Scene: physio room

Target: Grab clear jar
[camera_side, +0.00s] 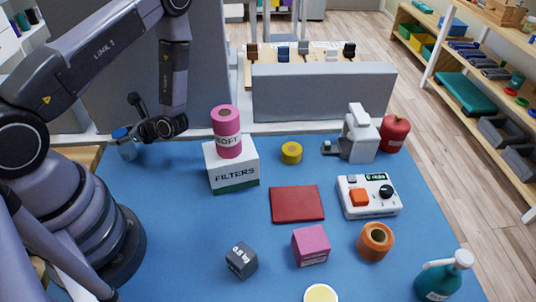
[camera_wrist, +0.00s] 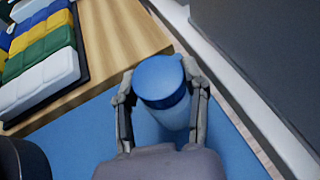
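The clear jar (camera_side: 128,150) has a blue lid and stands at the far left of the blue mat in the side view. In the wrist view the jar (camera_wrist: 172,112) lies between my two fingers, its lid (camera_wrist: 160,82) facing the camera. My gripper (camera_side: 134,117) is at the jar, coming from the right in the side view. Its fingers (camera_wrist: 158,84) are spread, one on each side of the jar. A firm hold does not show.
A white filters box (camera_side: 232,170) with a pink roll (camera_side: 227,132) on it stands right of my gripper. A grey panel (camera_wrist: 245,45) rises close by. A wooden surface (camera_wrist: 115,45) with coloured packs (camera_wrist: 40,60) borders the blue mat (camera_side: 165,215).

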